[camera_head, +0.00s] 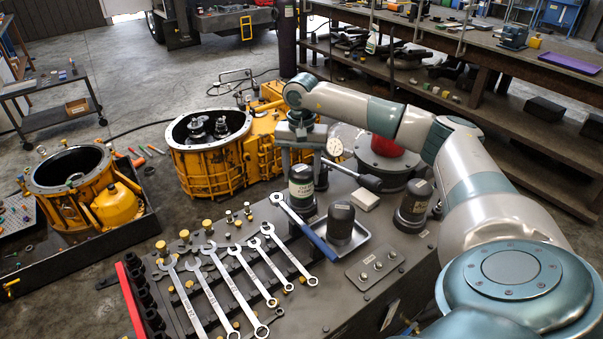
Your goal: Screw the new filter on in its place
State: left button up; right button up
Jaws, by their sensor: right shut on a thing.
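My right gripper (300,160) reaches in from the right and points down over the bench. It is shut on a dark filter with a green and white label (301,187), gripped by its upper end. The filter stands upright, with its lower end at a dark base on the bench's back edge. I cannot tell whether its thread is engaged. A plain dark filter (340,222) stands on a small metal tray (362,238) just right of it. Another dark canister (413,203) stands further right on a round base. My left gripper is not in view.
Several wrenches (237,270) lie across the front of the bench (340,300). A blue-handled wrench (306,230) lies close to the held filter. A white box (365,199), a dial gauge (334,147) and a red-topped part (386,147) are nearby. A yellow transmission housing (205,170) stands behind.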

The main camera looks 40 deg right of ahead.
jog(key=o, duration=1.9)
jog(key=shift+c, duration=0.2)
jog(key=shift+r+p, duration=1.9)
jog(key=shift+r, duration=1.65)
jog(key=shift+c, duration=0.2)
